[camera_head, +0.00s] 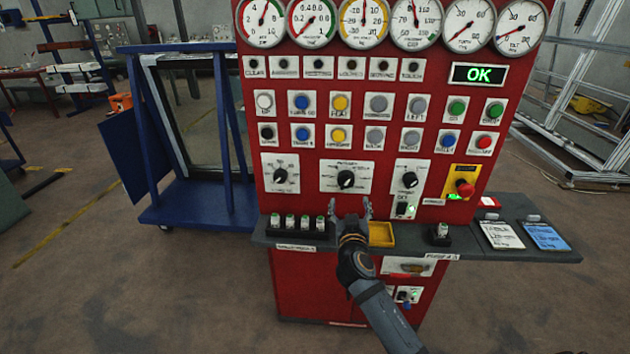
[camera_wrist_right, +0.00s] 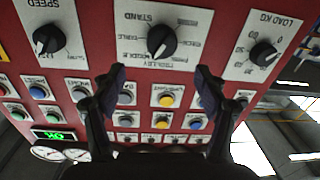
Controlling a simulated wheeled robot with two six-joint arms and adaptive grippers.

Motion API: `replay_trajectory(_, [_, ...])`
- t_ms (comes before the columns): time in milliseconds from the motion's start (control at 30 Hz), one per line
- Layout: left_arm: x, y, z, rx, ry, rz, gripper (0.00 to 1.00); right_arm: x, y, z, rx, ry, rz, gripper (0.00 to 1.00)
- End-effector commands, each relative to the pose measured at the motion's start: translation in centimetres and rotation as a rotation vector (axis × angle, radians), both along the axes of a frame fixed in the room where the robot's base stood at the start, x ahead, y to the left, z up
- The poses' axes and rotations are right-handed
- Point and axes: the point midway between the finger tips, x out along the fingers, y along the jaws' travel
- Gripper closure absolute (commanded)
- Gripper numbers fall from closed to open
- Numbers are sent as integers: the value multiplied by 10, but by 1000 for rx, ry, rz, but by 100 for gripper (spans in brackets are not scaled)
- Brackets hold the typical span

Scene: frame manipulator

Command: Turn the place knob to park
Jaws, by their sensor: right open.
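The red panel (camera_head: 360,205) carries three black knobs in a row. The middle knob (camera_head: 346,179), on the widest white plate with several position labels, appears to be the place knob; its small lettering is hard to read. In the right wrist view the same knob (camera_wrist_right: 162,42) shows upside down, and I cannot tell surely which label it points at. My right gripper (camera_head: 350,212) is open and empty in front of the panel, just below the middle knob. In the wrist view its fingers (camera_wrist_right: 159,80) are spread either side below that knob, apart from it. My left gripper is not in view.
The left knob (camera_head: 280,176) and right knob (camera_head: 410,180) flank the middle one. Below is a dark shelf (camera_head: 480,250) with several small vials, a yellow tray (camera_head: 381,234) and two cards. A red emergency button (camera_head: 465,187) sits at right. Buttons and gauges are above.

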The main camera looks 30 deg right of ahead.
Motion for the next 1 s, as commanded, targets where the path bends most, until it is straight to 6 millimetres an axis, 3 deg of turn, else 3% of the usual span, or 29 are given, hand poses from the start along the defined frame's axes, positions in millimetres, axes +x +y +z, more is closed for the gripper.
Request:
replay_trajectory(100, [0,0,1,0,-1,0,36,-9,-2,-1,33,-25,-1,27])
replay_trajectory(267, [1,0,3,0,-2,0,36,-4,-4,0,37,-28,-1,27])
replay_trajectory(700, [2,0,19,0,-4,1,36,69,-44,1,37,-26,-2,27])
replay_trajectory(1000, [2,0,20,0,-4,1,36,84,-52,-1,38,-26,0,27])
